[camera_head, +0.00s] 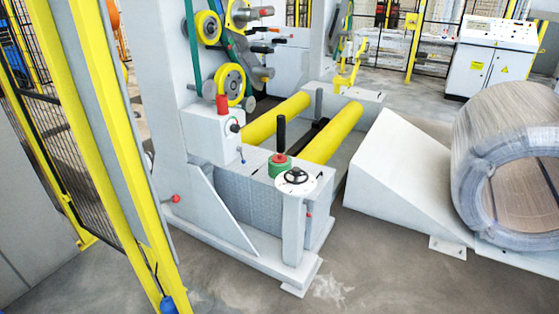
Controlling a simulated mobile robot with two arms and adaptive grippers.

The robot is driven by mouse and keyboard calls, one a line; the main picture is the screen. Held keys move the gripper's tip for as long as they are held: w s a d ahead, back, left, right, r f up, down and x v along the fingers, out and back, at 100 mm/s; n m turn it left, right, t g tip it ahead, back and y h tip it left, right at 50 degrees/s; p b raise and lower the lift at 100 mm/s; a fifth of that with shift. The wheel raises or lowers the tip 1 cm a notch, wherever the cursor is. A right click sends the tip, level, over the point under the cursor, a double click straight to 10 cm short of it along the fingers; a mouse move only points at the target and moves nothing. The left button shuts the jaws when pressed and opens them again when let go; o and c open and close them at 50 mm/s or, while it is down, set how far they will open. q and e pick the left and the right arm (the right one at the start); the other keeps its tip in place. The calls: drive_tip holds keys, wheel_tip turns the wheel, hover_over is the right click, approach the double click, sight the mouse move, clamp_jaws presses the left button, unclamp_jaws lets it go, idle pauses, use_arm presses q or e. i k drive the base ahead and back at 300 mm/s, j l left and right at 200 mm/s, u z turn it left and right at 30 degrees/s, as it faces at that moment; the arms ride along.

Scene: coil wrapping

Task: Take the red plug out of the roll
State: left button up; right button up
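A black upright post stands just behind the roll. How deep the plug sits inside the roll cannot be seen. Neither of my grippers is in view.
A black handwheel (296,176) on a white disc stands close to the roll. A red cylinder (223,104) stands on a grey box nearby. Yellow rollers (332,132) lie behind. A yellow fence post (105,170) is at left.

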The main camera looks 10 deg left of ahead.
sight(278, 158)
drive_tip(key=i+l, duration=0.3)
drive_tip(key=i, duration=0.15)
drive_tip(key=i+l, duration=0.3)
drive_tip(key=i, duration=0.15)
drive_tip(key=j+u, duration=0.05)
